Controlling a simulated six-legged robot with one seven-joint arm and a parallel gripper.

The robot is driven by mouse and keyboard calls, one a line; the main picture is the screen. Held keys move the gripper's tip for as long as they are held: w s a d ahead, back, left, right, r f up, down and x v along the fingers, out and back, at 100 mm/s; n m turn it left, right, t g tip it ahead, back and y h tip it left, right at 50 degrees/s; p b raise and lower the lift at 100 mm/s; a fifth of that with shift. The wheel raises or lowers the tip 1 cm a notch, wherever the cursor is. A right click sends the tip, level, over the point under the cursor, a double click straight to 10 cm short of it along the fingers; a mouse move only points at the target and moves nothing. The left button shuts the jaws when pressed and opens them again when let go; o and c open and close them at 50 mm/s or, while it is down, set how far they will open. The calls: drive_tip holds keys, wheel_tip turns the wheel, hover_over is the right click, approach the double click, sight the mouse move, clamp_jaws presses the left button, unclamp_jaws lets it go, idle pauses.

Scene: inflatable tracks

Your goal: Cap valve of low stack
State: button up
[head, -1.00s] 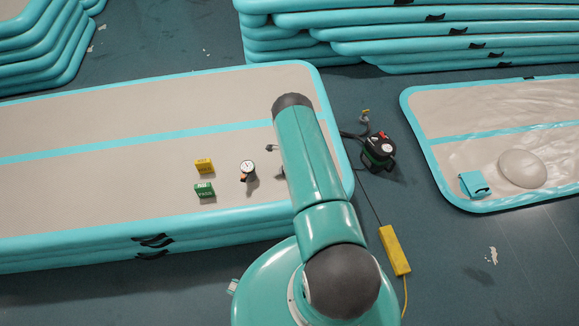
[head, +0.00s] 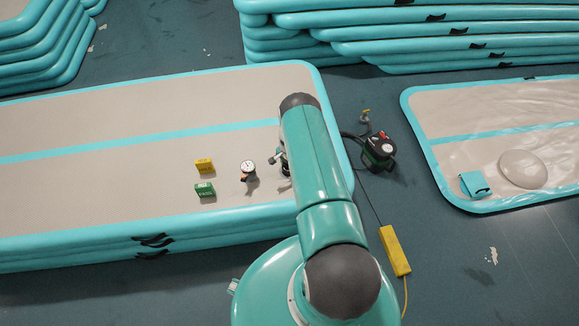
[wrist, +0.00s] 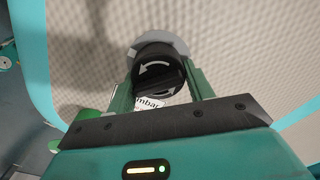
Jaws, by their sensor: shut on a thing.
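The low stack (head: 100,150) of beige mats with teal edges lies left of centre in the head view. In the wrist view my gripper (wrist: 160,85) has its two green fingers shut on a round black cap (wrist: 157,70) with white curved arrows. A grey round rim (wrist: 176,42) shows just behind the cap, against the beige mat surface; I cannot tell whether the cap is seated on it. A white label reading "mbar" (wrist: 150,103) shows between the fingers. In the head view my arm hides most of the gripper.
A pressure gauge (head: 248,167), a yellow block (head: 204,166) and a green block (head: 204,190) stand on the mat left of my arm. A black pump (head: 379,152) and a yellow power strip (head: 395,251) lie on the floor to the right. The mat's left part is clear.

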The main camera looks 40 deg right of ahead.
drive_tip(key=shift+n, duration=0.3)
drive_tip(key=n, duration=0.4)
drive_tip(key=shift+w+a+n, duration=0.1)
drive_tip(key=shift+n, duration=0.2)
drive_tip(key=o, duration=1)
drive_tip(key=shift+o, duration=0.2)
drive_tip(key=shift+r, duration=0.15)
wheel_tip(320, 180, up, 14)
drive_tip(key=shift+f, duration=0.2)
